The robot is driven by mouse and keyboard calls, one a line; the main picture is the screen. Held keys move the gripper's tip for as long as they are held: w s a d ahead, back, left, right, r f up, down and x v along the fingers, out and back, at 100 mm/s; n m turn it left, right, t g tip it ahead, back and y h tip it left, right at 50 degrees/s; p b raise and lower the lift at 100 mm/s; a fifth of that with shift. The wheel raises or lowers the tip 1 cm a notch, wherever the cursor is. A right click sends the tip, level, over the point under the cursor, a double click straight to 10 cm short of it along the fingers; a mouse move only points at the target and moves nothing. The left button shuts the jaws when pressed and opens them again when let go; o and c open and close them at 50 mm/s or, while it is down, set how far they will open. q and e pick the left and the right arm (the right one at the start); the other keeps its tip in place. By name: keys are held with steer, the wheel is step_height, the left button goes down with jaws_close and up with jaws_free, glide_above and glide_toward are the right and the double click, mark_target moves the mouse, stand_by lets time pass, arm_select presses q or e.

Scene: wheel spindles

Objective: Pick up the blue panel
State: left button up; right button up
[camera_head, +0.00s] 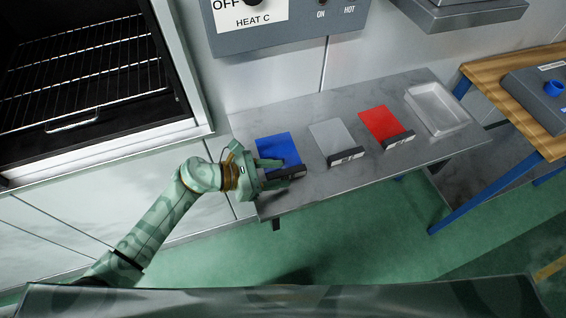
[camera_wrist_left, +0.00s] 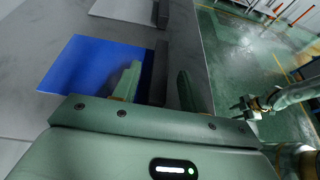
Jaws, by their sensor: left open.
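The blue panel (camera_head: 273,147) is a flat blue sheet with a dark bar along its front edge. It lies on the left part of the grey metal shelf. My left gripper (camera_head: 287,171) is at its front edge, with the fingers over the dark bar. In the left wrist view the blue panel (camera_wrist_left: 82,64) lies to the left, and the open fingers (camera_wrist_left: 158,84) stand on either side of the dark bar, with a gap visible on the right. Whether they touch it cannot be told. My right gripper (camera_wrist_left: 247,106) shows small at the right of the wrist view.
A grey panel (camera_head: 332,136) and a red panel (camera_head: 380,122), each with a dark front bar, lie to the right on the shelf (camera_head: 305,108). An empty metal tray (camera_head: 437,108) is at its right end. An open oven (camera_head: 90,80) stands at left, a wooden table (camera_head: 500,90) at right.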

arm_select(q)
steer(key=shift+w+d+f, duration=0.2)
steer(key=shift+d+f, duration=0.15)
steer(key=shift+d, duration=0.25)
jaws_close()
steer(key=shift+a+r, duration=0.1)
